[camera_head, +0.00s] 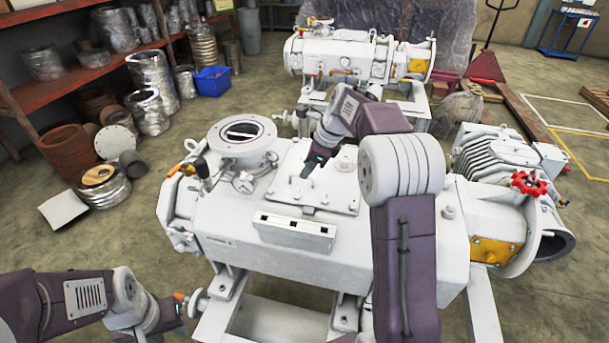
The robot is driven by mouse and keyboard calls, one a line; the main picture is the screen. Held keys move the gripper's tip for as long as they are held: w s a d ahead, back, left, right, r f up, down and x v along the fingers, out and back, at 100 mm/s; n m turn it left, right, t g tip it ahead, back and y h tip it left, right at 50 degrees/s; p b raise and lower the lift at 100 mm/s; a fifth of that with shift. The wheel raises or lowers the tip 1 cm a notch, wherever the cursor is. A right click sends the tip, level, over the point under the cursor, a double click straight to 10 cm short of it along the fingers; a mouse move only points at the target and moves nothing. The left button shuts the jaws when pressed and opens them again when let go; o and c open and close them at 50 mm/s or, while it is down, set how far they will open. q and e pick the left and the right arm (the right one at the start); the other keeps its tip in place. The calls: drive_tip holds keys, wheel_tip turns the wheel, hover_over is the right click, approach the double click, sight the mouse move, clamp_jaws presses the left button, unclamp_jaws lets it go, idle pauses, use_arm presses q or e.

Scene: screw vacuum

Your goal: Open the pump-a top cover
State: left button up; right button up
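The large white pump (345,245) in front fills the middle of the view; I cannot read a label marking it as pump-a. A flat white rectangular cover plate (300,194) lies on its top and looks seated. A round flange (241,132) with an open centre is to the left of the plate. My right gripper (312,164) points down over the plate's rear middle; its fingers are small and dark, and I cannot tell whether they touch. My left gripper (178,310) is low at the front left, beside the pump's frame, with its fingers hard to make out.
A red handwheel (528,183) is at the right. A second pump (345,58) stands behind.

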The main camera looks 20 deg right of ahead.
drive_tip(key=shift+x, duration=1.6)
drive_tip(key=shift+c, duration=0.2)
clamp_jaws()
